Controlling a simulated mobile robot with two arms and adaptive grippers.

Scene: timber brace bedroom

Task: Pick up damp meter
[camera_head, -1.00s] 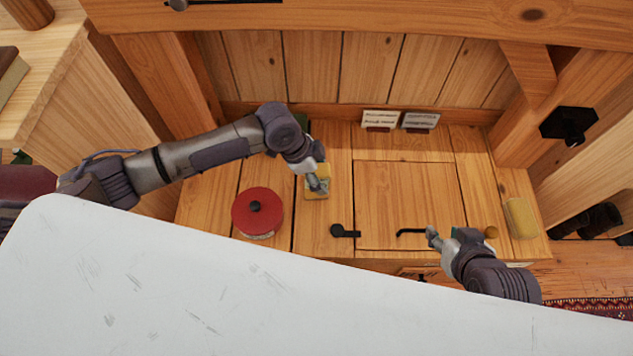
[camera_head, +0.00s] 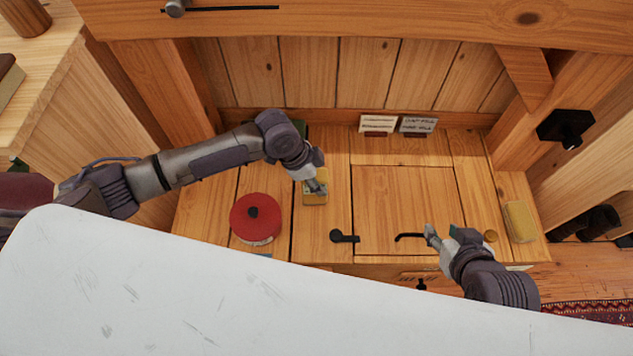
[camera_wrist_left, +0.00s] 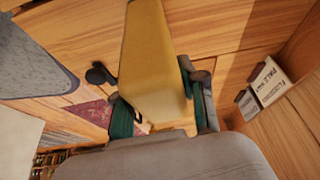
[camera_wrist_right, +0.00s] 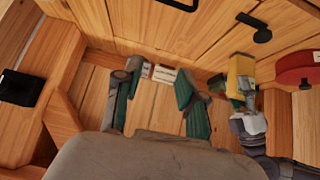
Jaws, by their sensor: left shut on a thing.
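The damp meter, which I take to be the yellow box-shaped thing (camera_head: 315,193), is on or just above the wooden bench top, right of the red tin. My left gripper (camera_head: 318,184) reaches it from above and is shut on it. In the left wrist view the yellow body (camera_wrist_left: 155,60) sits between the two green-padded fingers. It also shows in the right wrist view (camera_wrist_right: 241,72), with the left gripper at its lower end. Whether it touches the bench is unclear. My right gripper (camera_wrist_right: 156,95) is open and empty, above the bench's right part near a black handle.
A red round tin (camera_head: 255,220) stands on the bench. Black handles (camera_head: 345,237) (camera_head: 408,237) lie near the front, by a square hatch (camera_head: 405,205). Two small cards (camera_head: 377,124) (camera_head: 418,125) stand at the back. A yellow block (camera_head: 520,221) is at the right. A white surface (camera_head: 180,290) fills the foreground.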

